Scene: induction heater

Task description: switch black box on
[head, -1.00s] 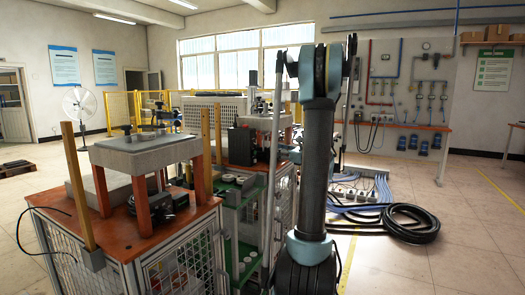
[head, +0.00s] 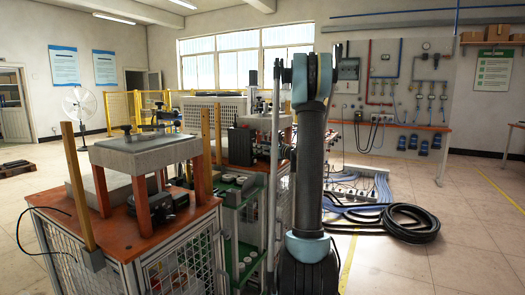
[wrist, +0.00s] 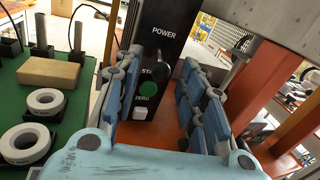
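The black box (wrist: 158,40) stands upright ahead in the wrist view, on an orange-brown surface. Its front carries the word POWER, a dark protruding knob or switch (wrist: 161,66), a green button (wrist: 149,87) and a white button (wrist: 140,113) marked ZERO. My gripper (wrist: 160,90) is open and empty, its blue-grey fingers to either side of the controls. I cannot tell whether a finger touches the box. In the head view the black box (head: 243,145) stands behind the near bench, left of my arm. My gripper is not clearly visible there.
A green surface (wrist: 70,75) with white rings and a tan block lies left in the wrist view. A grey slab (wrist: 265,35) on orange posts is close on the right. In the head view, coiled black hose (head: 410,223) lies on the floor at right.

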